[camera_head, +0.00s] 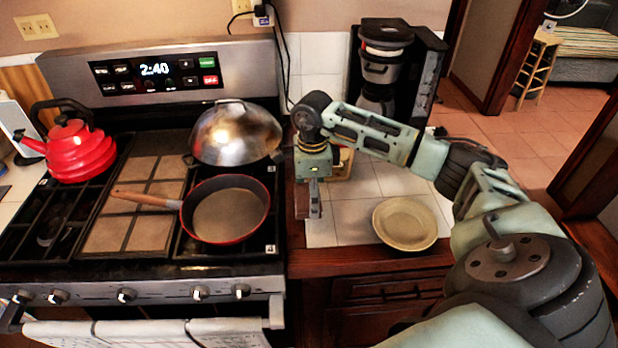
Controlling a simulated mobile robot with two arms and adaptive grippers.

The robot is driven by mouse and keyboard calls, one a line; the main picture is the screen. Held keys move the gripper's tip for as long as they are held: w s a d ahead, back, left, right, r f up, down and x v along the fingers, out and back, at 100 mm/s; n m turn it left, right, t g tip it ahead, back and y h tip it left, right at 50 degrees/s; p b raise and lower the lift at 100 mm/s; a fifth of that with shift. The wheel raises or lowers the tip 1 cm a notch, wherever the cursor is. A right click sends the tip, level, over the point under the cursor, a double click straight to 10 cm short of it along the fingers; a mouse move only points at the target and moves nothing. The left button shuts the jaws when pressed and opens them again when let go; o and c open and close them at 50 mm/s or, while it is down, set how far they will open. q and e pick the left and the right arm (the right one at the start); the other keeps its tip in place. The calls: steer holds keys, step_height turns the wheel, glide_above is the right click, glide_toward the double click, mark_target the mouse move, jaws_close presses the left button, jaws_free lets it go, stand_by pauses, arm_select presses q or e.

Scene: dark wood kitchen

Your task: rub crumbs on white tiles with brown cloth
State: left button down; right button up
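The white tiles (355,218) form the counter top to the right of the stove. My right arm reaches in from the right, and its gripper (314,208) points down over the left edge of the tiles, beside the stove. Whether its fingers are open or shut, or hold anything, is not clear. A small tan-brown thing (343,165) shows partly behind the gripper; I cannot tell whether it is the brown cloth. No crumbs can be made out on the tiles. My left gripper is out of view.
A tan plate (405,223) lies on the tiles at the right. A black coffee maker (380,72) stands behind. On the stove are a red kettle (78,150), a domed metal lid (236,133) and a frying pan (228,210). Tiles between gripper and plate look clear.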

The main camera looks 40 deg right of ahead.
step_height(320, 180, up, 3)
steer(key=shift+w+a+r+p, duration=0.1)
steer(key=shift+w+r+p, duration=0.1)
steer(key=shift+p, duration=0.65)
steer(key=shift+s+r, duration=0.15)
steer(key=shift+r, duration=0.15)
